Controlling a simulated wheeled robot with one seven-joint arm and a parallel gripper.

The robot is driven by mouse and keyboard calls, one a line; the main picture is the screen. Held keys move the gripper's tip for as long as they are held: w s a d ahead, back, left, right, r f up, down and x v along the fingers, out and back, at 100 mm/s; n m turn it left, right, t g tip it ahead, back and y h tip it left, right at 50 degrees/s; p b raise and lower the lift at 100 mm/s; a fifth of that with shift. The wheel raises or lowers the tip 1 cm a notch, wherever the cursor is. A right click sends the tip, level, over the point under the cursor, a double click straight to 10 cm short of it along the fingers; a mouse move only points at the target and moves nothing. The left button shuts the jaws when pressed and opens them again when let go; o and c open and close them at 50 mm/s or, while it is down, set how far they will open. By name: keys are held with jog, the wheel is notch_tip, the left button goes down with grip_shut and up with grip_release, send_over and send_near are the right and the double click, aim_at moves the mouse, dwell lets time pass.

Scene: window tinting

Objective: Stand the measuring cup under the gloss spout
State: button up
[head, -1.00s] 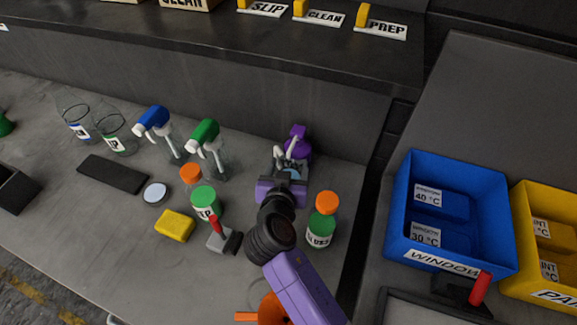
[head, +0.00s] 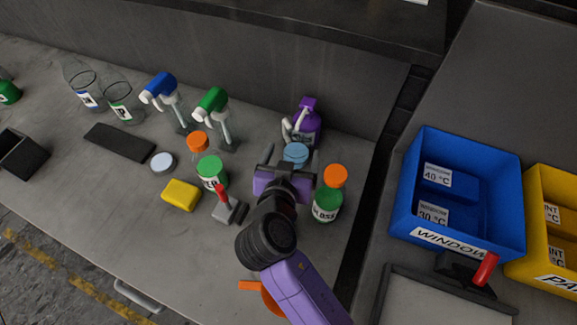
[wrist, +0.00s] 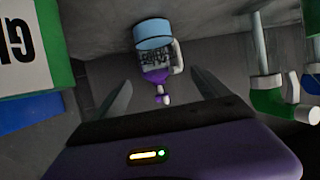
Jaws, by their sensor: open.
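What looks like the measuring cup (head: 295,153), with a light-blue lower part, stands on the bench near the back wall. In the wrist view the cup (wrist: 153,55) shows upside down, with markings, a pale handle and purple behind it. My open gripper (head: 290,158) points at it; its two fingers appear either side of it, with nothing held. I cannot tell whether the fingers touch it. A green bottle (head: 327,205) with an orange cap, apparently lettered GLOSS, stands right of my gripper. No spout lettered gloss is readable now.
A blue bin (head: 455,235) is at right.

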jog(key=shift+b+v, duration=0.3)
jog(key=shift+v, duration=2.25)
